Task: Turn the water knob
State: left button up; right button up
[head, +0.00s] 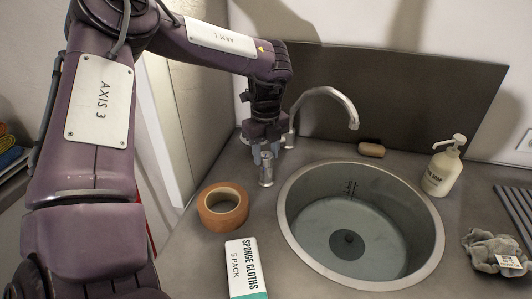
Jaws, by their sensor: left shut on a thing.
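A round steel sink (352,283) is set in the grey counter, with a curved chrome faucet (325,92) rising behind its left side. The water knob (266,175), a short metal cylinder, stands on the counter left of the faucet base. My left gripper (265,153) points down over the knob from behind, its fingers shut on the knob's upper part. The fingers and wrist hide the knob's top. No water is seen running from the spout. My right gripper is not in view.
A roll of brown tape (206,218) and a sponge cloths pack (242,270) lie left of the sink. Brown soap (371,150), a soap bottle (440,175) and a crumpled grey cloth (490,246) are behind and right of it. A dark backsplash (420,95) stands behind.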

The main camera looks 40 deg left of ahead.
aim_at(266, 154)
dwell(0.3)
pick_arm(q)
jog(key=o, duration=1)
jog(key=shift+c, duration=0.2)
jog(key=shift+r+b, duration=0.45)
jog(key=shift+r, duration=3.45)
